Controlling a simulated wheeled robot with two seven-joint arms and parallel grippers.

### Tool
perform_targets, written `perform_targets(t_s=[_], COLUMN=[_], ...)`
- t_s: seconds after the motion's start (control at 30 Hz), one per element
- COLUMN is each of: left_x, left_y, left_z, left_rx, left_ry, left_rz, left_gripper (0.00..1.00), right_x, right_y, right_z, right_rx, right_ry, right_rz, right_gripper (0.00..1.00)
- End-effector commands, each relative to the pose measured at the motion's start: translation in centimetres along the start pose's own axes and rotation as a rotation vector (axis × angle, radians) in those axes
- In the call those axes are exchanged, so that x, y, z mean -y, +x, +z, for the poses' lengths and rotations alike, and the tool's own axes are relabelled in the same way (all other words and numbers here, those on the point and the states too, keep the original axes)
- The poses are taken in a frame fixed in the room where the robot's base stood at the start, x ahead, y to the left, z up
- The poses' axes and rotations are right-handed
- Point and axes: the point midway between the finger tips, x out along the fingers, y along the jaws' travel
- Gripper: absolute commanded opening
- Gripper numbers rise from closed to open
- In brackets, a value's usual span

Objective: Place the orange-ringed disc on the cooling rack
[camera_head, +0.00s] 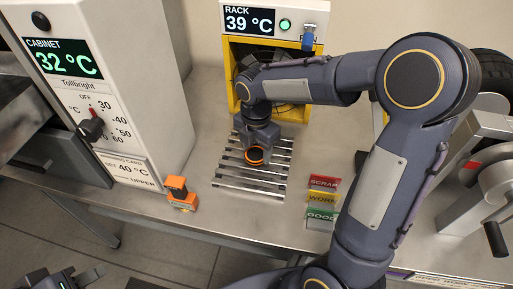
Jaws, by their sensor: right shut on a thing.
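The orange-ringed disc (255,155) is small, with a dark centre and an orange rim. It is at the fingers of my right gripper (258,148), which is shut on it. The gripper points down over the cooling rack (247,185), a set of silver parallel bars on the bench. The disc is over the middle of the rack; I cannot tell whether it touches the bars. My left gripper (72,280) is at the bottom left edge, low and away from the bench, only partly seen; its fingers are too unclear to read.
A cabinet (165,95) reading 32 °C stands at left. A yellow rack unit (233,75) reading 39 °C stands behind. An orange tool (180,195) is on the bench's front edge. Scrap, worn and good labels (323,198) stand right of the rack. A crank machine (490,180) is at right.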

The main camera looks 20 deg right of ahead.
Motion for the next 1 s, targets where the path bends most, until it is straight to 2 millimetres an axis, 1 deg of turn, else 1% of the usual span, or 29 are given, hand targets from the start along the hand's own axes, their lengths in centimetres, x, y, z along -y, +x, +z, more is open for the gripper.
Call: perform_targets(t_s=[0.03, 0.07, 0.2, 0.47, 0.6, 0.67, 1.0], left_x=[0.1, 0.1, 0.0, 0.0, -0.1, -0.1, -0.6], left_y=[0.2, 0.1, 0.1, 0.1, -0.2, -0.3, -1.3], left_z=[0.1, 0.1, 0.0, 0.0, -0.1, -0.2, -0.6], left_rx=[0.0, 0.0, 0.0, 0.0, 0.0, 0.0, 0.0], left_ry=[0.0, 0.0, 0.0, 0.0, 0.0, 0.0, 0.0], left_rz=[0.0, 0.0, 0.0, 0.0, 0.0, 0.0, 0.0], left_gripper=[0.36, 0.36, 0.36, 0.36, 0.36, 0.36, 0.36], right_x=[0.0, 0.0, 0.0, 0.0, 0.0, -0.1, -0.1], right_y=[0.3, 0.2, 0.2, 0.1, -0.7, -1.6, -8.8], right_z=[0.0, 0.0, 0.0, 0.0, 0.0, 0.0, 0.0], right_rx=[0.0, 0.0, 0.0, 0.0, 0.0, 0.001, 0.001], right_ry=[0.0, 0.0, 0.0, 0.0, 0.0, 0.001, 0.001], right_rz=[-0.001, -0.001, -0.001, -0.001, 0.001, 0.002, 0.004], right_gripper=[0.31, 0.56, 0.74, 0.75, 0.75, 0.75, 0.75])
